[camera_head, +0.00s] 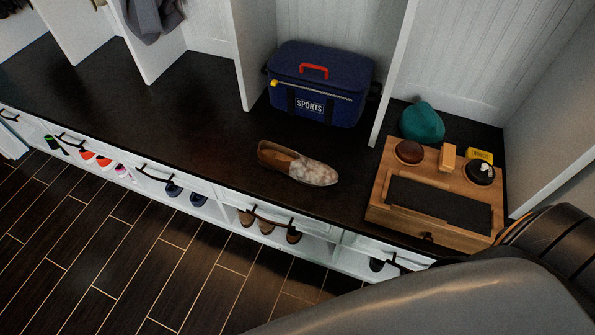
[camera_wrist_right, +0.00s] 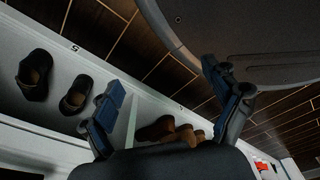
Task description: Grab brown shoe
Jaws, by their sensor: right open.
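A brown shoe (camera_head: 297,163) with a mottled pale toe lies alone on the dark bench top, in front of the blue sports bag. Its toe points right. More brown shoes (camera_head: 266,227) sit in a cubby under the bench, and brown shoes (camera_wrist_right: 170,130) also show in the right wrist view beyond the fingers. My right gripper (camera_wrist_right: 165,82) is open with nothing between its blue-padded fingers, and it is near the shoe cubbies. It is not visible in the head view. My left gripper is in neither view.
A blue sports bag (camera_head: 320,84) stands behind the shoe. A wooden box (camera_head: 435,195) with brushes and a teal item (camera_head: 422,122) are at right. Dark shoes (camera_wrist_right: 55,85) fill another cubby. Drawer handles (camera_head: 272,220) stick out along the bench front. The bench left of the shoe is clear.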

